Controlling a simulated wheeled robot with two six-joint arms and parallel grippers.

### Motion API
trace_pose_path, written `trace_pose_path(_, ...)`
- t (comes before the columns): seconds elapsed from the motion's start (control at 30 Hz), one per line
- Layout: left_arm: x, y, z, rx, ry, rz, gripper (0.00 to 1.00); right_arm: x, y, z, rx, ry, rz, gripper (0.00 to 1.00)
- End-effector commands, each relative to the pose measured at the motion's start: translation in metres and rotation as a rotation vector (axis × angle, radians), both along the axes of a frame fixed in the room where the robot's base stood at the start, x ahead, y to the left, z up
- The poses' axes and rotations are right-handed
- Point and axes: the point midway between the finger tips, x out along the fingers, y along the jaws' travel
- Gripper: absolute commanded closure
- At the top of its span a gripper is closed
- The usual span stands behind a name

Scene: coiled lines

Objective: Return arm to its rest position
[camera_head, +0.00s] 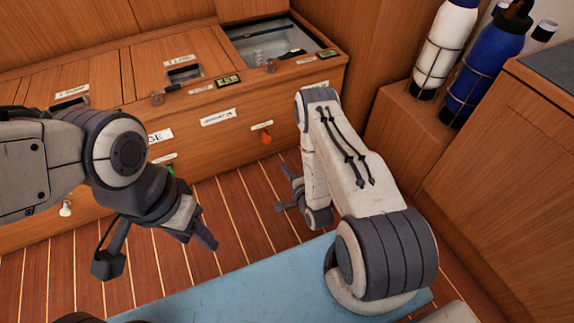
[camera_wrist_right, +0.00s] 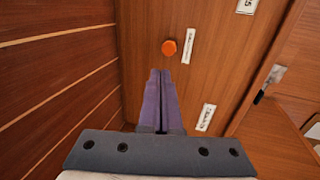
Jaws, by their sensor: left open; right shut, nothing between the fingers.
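My left arm comes in from the left, and its gripper (camera_head: 156,250) hangs over the wooden floor with its fingers spread wide and nothing between them. My right arm (camera_head: 345,165) is bent, its elbow over the blue mat and its forearm reaching towards the wooden bench. Its gripper (camera_head: 284,190) is low in front of the bench, partly hidden by the forearm. In the right wrist view the purple fingers (camera_wrist_right: 160,75) are together and empty, pointing towards an orange knob (camera_wrist_right: 169,47) on the bench front. They appear apart from the knob.
The wooden bench (camera_head: 215,105) has labelled lids and an open compartment (camera_head: 230,40) at the back. The orange knob (camera_head: 266,138) is on its front. Blue (camera_head: 487,70) and white (camera_head: 445,40) cylinders stand at right beside a wooden cabinet (camera_head: 510,165). A blue mat (camera_head: 235,295) lies in front.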

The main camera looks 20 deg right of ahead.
Motion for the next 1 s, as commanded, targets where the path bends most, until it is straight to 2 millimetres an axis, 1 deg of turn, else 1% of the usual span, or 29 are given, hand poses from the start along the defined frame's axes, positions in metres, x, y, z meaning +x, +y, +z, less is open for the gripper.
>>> trace_pose_path(0.03, 0.0, 0.0, 0.004, 0.0, 0.0, 0.0, 0.5, -0.004, 0.0, 0.003, 0.001, 0.002, -0.001, 1.0)
trace_pose_path(0.1, 0.0, 0.0, 0.005, 0.0, 0.0, 0.0, 0.5, -0.008, -0.001, 0.003, 0.0, 0.001, -0.002, 1.0)
trace_pose_path(0.23, 0.0, 0.0, 0.005, 0.0, 0.0, 0.0, 0.5, -0.01, -0.001, 0.002, 0.0, 0.001, -0.002, 1.0)
trace_pose_path(0.37, 0.0, 0.0, 0.005, 0.001, 0.001, 0.0, 0.5, -0.009, 0.0, 0.003, -0.002, 0.001, 0.001, 1.0)
trace_pose_path(0.47, 0.0, 0.0, 0.009, 0.001, 0.001, 0.0, 0.5, 0.001, 0.005, 0.012, -0.035, 0.016, 0.027, 1.0)
trace_pose_path(0.57, 0.0, 0.0, 0.018, 0.001, 0.001, 0.0, 0.5, 0.021, 0.019, 0.034, -0.123, 0.064, 0.094, 1.0)
trace_pose_path(0.63, 0.0, 0.0, 0.027, 0.001, 0.001, 0.0, 0.5, 0.037, 0.035, 0.056, -0.218, 0.115, 0.165, 1.0)
trace_pose_path(0.73, 0.0, 0.0, 0.039, 0.0, 0.0, 0.0, 0.5, 0.054, 0.062, 0.093, -0.371, 0.198, 0.284, 1.0)
trace_pose_path(0.77, 0.0, 0.0, 0.043, 0.0, 0.0, 0.0, 0.5, 0.056, 0.071, 0.104, -0.417, 0.223, 0.321, 1.0)
trace_pose_path(0.8, 0.0, 0.0, 0.047, 0.0, 0.0, 0.0, 0.5, 0.059, 0.082, 0.12, -0.476, 0.255, 0.368, 1.0)
trace_pose_path(0.87, 0.0, 0.0, 0.054, 0.0, 0.0, 0.0, 0.5, 0.058, 0.098, 0.145, -0.562, 0.298, 0.443, 1.0)
trace_pose_path(0.9, 0.0, 0.0, 0.059, 0.0, 0.0, 0.0, 0.5, 0.055, 0.109, 0.161, -0.618, 0.328, 0.493, 1.0)
trace_pose_path(0.97, 0.0, 0.0, 0.066, 0.0, 0.0, 0.0, 0.5, 0.048, 0.125, 0.187, -0.699, 0.366, 0.571, 1.0)
trace_pose_path(1.0, 0.0, 0.0, 0.071, 0.0, 0.0, 0.0, 0.5, 0.04, 0.135, 0.205, -0.751, 0.392, 0.624, 1.0)
